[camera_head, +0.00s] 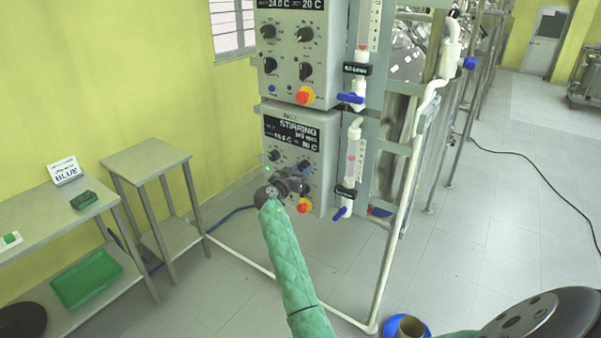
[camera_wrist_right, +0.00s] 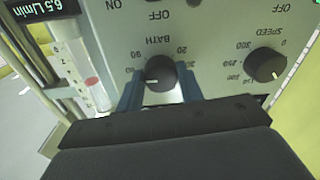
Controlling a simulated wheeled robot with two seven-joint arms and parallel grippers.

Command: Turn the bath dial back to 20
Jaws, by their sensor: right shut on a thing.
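The bath dial (camera_wrist_right: 160,72) is a dark round knob on the grey panel, under an upside-down BATH label in the right wrist view. Its white mark points left in that view, to the side of the 60 and 90 marks and away from the 20. My right gripper (camera_wrist_right: 160,92) has its blue fingers on either side of the dial and is shut on it. In the head view my right gripper (camera_head: 302,176) is at the lower control box (camera_head: 316,150) and hides the dial. That box's display reads STIRRING and a set value of about 80 C. My left gripper is not in view.
The speed dial (camera_wrist_right: 267,64) is beside the bath dial. A red-and-yellow emergency button (camera_head: 304,205) is just below the gripper. A white valve with a blue handle (camera_head: 340,213) stands to the right. An upper control box (camera_head: 290,50) is above. Metal tables (camera_head: 145,160) stand left.

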